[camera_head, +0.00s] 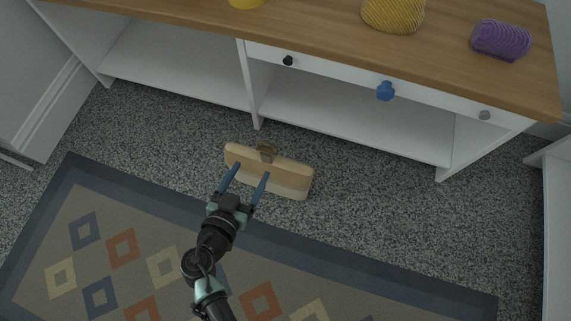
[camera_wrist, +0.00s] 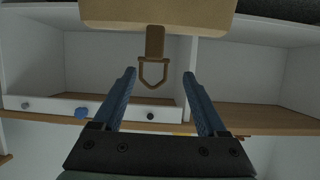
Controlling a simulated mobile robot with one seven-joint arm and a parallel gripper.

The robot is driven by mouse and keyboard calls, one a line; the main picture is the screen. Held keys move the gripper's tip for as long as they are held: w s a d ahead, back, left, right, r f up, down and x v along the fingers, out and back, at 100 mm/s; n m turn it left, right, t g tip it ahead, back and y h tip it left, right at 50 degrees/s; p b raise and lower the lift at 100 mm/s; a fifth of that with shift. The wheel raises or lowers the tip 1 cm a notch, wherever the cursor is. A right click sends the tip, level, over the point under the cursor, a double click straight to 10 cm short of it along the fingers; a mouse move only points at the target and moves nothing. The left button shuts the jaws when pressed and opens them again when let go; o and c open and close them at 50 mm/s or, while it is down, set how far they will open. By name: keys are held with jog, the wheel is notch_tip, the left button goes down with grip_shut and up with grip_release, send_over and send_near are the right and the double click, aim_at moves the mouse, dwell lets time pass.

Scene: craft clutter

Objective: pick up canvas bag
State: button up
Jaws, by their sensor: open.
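The canvas bag (camera_head: 283,174) is a beige, flat-sided bag on the grey speckled floor, between the cabinet and the rug. A brown strap with a ring shows at its top edge. In the wrist view the bag (camera_wrist: 160,14) fills the top middle, and its strap and metal ring hang toward the space between my fingers. My gripper (camera_head: 249,178) is open, its two blue fingers pointing at the bag and overlapping its near left part in the head view. In the wrist view my gripper (camera_wrist: 160,75) has nothing between its fingertips except the ring beyond them. Whether the fingers touch the bag I cannot tell.
A white cabinet (camera_head: 177,58) with a wooden top stands behind the bag, its lower shelves open. A patterned rug (camera_head: 205,266) lies in front. Bare floor (camera_head: 375,215) is free right of the bag.

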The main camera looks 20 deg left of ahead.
aim_at(266, 160)
jog(key=w+f+b, duration=0.1)
jog(key=w+d+f+b, duration=0.1)
jog(key=w+f, duration=0.1)
jog(key=w+f+b, duration=0.1)
jog(key=w+f, duration=0.1)
jog(key=shift+w+d+f, duration=0.2)
jog(key=shift+d, duration=0.05)
jog(key=shift+r+b+x, duration=0.25)
jog(key=shift+b+x, duration=0.5)
jog(key=shift+x, duration=0.75)
jog(key=shift+r+b+x, duration=0.2)
jog(key=shift+b+x, duration=0.5)
jog(key=shift+x, duration=0.75)
jog(key=shift+w, duration=0.2)
jog(key=shift+c, duration=0.3)
grip_shut()
jog(key=shift+a, duration=0.1)
